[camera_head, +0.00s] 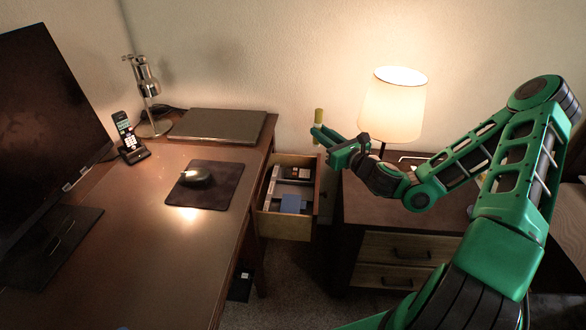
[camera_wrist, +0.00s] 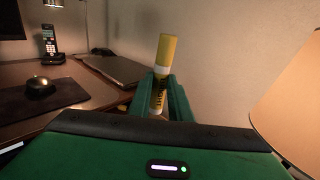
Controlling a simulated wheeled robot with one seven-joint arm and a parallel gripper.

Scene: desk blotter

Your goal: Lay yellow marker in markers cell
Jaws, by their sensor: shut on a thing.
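The yellow marker (camera_wrist: 166,52) stands roughly upright between the fingers of my gripper (camera_wrist: 170,95), which is shut on it. A white band shows below its yellow upper part in the wrist view. In the head view the marker (camera_head: 318,122) sticks up above my gripper (camera_head: 322,136), which is in the air to the upper right of the open drawer (camera_head: 286,226). The drawer holds a light divided organizer (camera_head: 271,188) with several items in it, one of them blue. I cannot tell which compartment is the markers cell.
A lit lamp (camera_head: 392,106) stands close behind my gripper on the nightstand (camera_head: 355,205). The desk (camera_head: 150,235) holds a laptop (camera_head: 218,126), a mouse (camera_head: 197,175) on a dark pad (camera_head: 225,185), a phone (camera_head: 129,138) and a monitor (camera_head: 45,110).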

